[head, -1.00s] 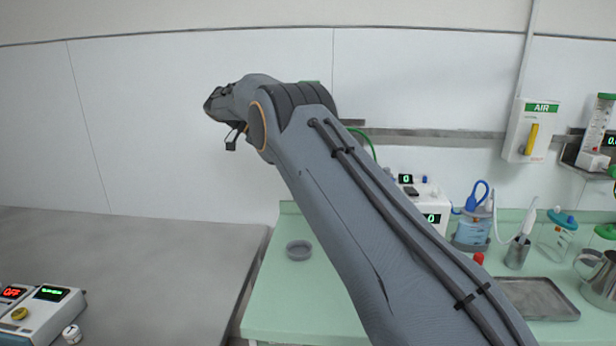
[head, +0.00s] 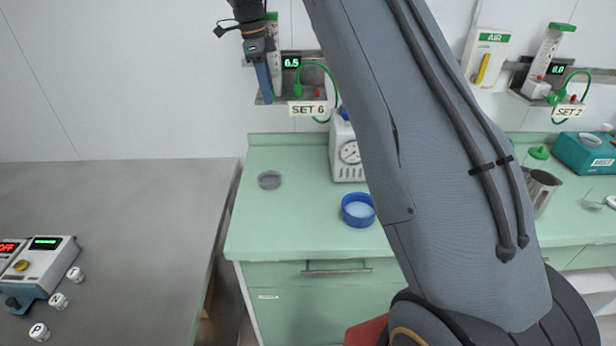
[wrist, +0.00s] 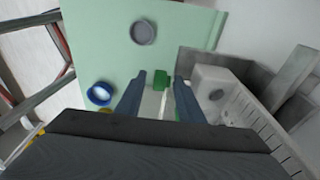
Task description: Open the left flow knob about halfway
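The left flowmeter (head: 274,62) is on the wall rail above a "SET 6" tag. Its lit green display (head: 291,62) ends in .5; the first digit is hard to read. My gripper (head: 266,98) points down right in front of this flowmeter and hides much of it, including any knob. In the wrist view my gripper (wrist: 160,85) has its two blue-grey fingers apart, with a small green part (wrist: 163,80) showing in line with the gap. I cannot tell whether this part is the knob or whether a finger touches it.
A second flowmeter (head: 545,65) reading 0.0 hangs at right above a "SET 2" tag. A green hose (head: 325,72) loops beside the left one. Below, the green counter (head: 290,225) bears a grey dish (head: 270,180), a blue-rimmed bowl (head: 358,210) and a white gauge unit (head: 348,150).

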